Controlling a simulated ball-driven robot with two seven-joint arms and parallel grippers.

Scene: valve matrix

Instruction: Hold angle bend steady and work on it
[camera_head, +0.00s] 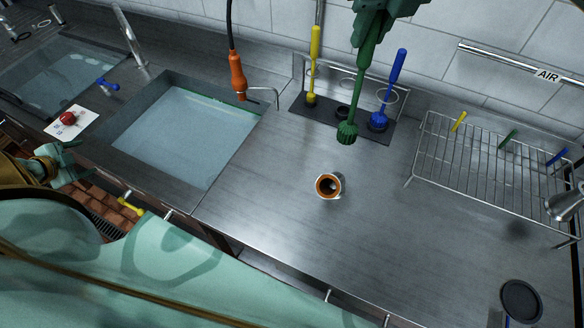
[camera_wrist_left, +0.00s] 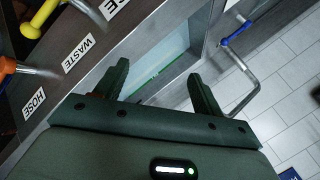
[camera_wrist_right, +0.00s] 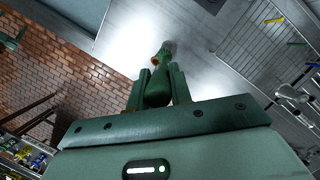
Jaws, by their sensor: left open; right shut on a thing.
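The angle bend (camera_head: 328,198) stands on the bare steel counter, its round opening with an orange-brown inside facing up. No gripper touches it. My right gripper (camera_head: 372,18) is shut on the handle of a green brush (camera_head: 347,132), which hangs head-down behind the bend, apart from it in the picture. In the right wrist view the green handle (camera_wrist_right: 158,88) sits between the fingers. My left gripper (camera_head: 66,163) is open and empty at the far left, near the counter's front edge. The left wrist view shows its fingers (camera_wrist_left: 160,88) apart with nothing between.
A yellow brush (camera_head: 313,70) and a blue brush (camera_head: 390,85) stand in a dark holder at the back. A wire rack (camera_head: 475,160) is at right, a water-filled sink (camera_head: 180,135) at left. An orange hose nozzle (camera_head: 238,75) hangs behind. Counter around the bend is clear.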

